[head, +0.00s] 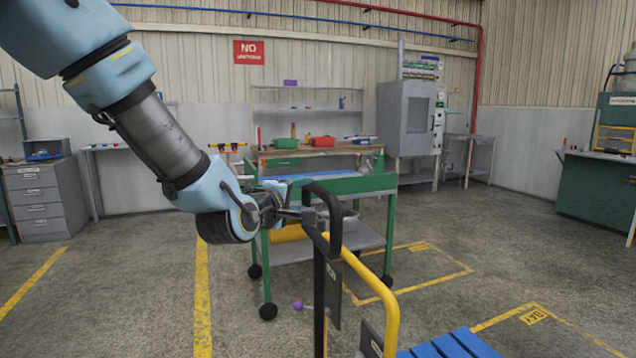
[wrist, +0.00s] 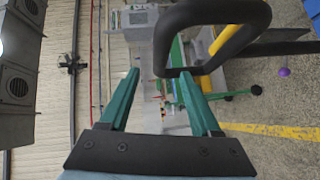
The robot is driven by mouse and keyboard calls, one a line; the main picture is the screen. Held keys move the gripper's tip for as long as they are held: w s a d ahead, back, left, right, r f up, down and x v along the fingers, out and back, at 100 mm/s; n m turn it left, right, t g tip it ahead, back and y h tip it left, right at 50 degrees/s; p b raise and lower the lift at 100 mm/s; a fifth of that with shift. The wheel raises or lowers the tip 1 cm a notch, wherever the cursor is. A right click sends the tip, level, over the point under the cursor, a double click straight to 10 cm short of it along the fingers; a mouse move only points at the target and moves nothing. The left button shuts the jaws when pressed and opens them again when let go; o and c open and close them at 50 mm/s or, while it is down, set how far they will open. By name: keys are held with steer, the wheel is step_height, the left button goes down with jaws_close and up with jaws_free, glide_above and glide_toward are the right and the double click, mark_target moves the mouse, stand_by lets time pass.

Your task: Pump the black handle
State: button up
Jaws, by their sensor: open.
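The black handle (head: 336,212) is a bent loop on top of a dark upright post beside a yellow rail, near the middle of the head view. In the wrist view the handle (wrist: 208,14) crosses the top, its bend just ahead of the fingertips. My gripper (head: 292,213) is at the left side of the handle at about its height. In the wrist view my gripper (wrist: 158,73) shows two green fingers apart, with part of the handle's bend lined up between the tips. I cannot tell whether a finger touches it.
The yellow rail (head: 391,300) curves down to a deck of blue slats (head: 450,345) in front. A green wheeled cart (head: 345,187) stands just behind the handle. A purple ball (head: 298,305) is low beside the post. Open floor lies left and right.

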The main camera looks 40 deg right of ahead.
mark_target(316, 193)
steer(key=p+x, duration=0.2)
steer(key=x, duration=0.7)
steer(key=shift+w+d+f+p, duration=0.15)
steer(key=shift+d+p, duration=0.2)
steer(key=shift+c, duration=0.2)
jaws_close()
stand_by(0.7)
